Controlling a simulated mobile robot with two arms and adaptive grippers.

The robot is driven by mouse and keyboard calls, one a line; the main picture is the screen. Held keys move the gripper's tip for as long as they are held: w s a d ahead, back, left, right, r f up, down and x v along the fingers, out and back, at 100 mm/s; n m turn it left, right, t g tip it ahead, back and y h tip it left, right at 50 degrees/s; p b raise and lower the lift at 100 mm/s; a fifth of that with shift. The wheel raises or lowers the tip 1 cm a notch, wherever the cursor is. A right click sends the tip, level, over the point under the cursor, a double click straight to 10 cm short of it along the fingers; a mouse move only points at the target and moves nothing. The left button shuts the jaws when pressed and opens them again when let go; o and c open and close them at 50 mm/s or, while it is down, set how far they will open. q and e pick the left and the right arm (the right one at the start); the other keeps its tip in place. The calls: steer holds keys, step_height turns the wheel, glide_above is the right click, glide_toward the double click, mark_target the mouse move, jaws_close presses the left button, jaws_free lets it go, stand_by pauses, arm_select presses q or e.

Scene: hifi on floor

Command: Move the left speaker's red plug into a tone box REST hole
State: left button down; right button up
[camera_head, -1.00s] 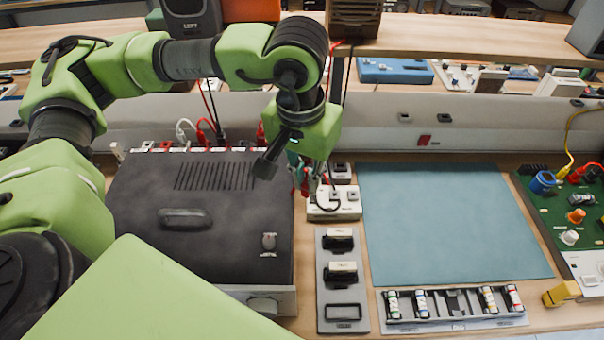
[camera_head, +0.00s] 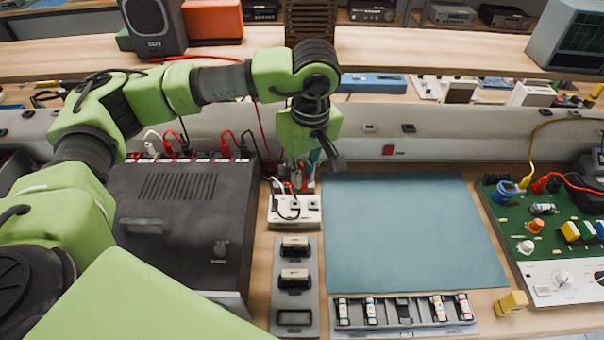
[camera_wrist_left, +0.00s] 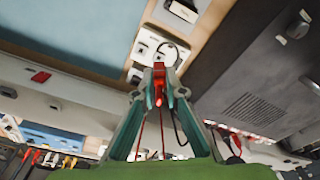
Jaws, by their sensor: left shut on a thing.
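My left gripper (camera_head: 302,182) is above the back of a small white box (camera_head: 305,219), which appears to be the tone box. In the left wrist view, its teal fingers (camera_wrist_left: 160,88) are shut on a red plug (camera_wrist_left: 160,80) with red cord trailing from it. The plug's tip points toward the white box (camera_wrist_left: 141,50), which has round holes and a black cord looping over it. I cannot tell whether the tip touches the box. The hole labels are too small to read. The left speaker (camera_head: 152,27) stands on the back shelf. My right gripper is not in view.
A dark amplifier (camera_head: 180,225) with several plugs at its back is left of the box. A blue mat (camera_head: 410,235) lies to the right, with a green circuit board (camera_head: 517,232) beyond it. A grey holder (camera_head: 294,300) is in front. Cords hang near the gripper.

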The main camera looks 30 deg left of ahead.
arm_select(q)
steer(key=shift+w+a+f+n+g, duration=0.25)
steer(key=shift+w+a+f+n, duration=0.3)
steer(key=shift+f+n, duration=1.25)
steer(key=shift+w+a+f+n+g, duration=0.2)
steer(key=shift+w+a+f+n, duration=0.35)
steer(key=shift+f+n, duration=1.25)
steer(key=shift+w+a+f+n+g, duration=0.25)
steer(key=shift+w+a+f+n, duration=0.3)
steer(key=shift+f+n, duration=1.25)
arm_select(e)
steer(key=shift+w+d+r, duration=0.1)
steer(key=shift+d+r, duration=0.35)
arm_select(q)
steer(key=shift+s+a+r+n, duration=0.1)
steer(key=shift+r+n, duration=0.5)
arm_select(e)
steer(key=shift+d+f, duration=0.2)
arm_select(q)
steer(key=shift+f+b, duration=0.9)
steer(key=shift+f, duration=0.05)
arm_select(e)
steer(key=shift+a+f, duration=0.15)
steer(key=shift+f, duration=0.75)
arm_select(q)
steer(key=c, duration=2)
jaws_free()
